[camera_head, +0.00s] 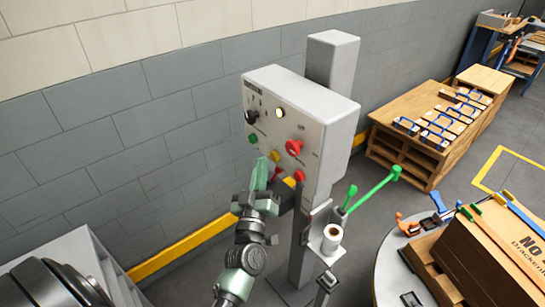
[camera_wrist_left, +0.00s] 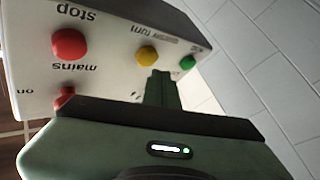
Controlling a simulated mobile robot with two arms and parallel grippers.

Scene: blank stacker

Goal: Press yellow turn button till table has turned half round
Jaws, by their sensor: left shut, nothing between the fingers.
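The yellow turn button (camera_head: 275,156) is on the front of a grey control box, between a green button and red ones. In the left wrist view the yellow button (camera_wrist_left: 146,56) shows upside down with its label, uncovered. My left gripper (camera_head: 262,172) is shut and empty, its tip just beside and below the button in the head view. In the left wrist view the closed fingertips (camera_wrist_left: 162,76) lie close to the button; I cannot tell whether they touch it. The round table (camera_head: 387,275) at the right edge is partly cut off and carries a cardboard box (camera_head: 485,260).
Close to the yellow button are a green button (camera_head: 252,138), a red stop button (camera_head: 294,147) and a red mains switch (camera_head: 299,175). A paper roll (camera_head: 332,236) and green-handled tools (camera_head: 372,189) are on the post's right side.

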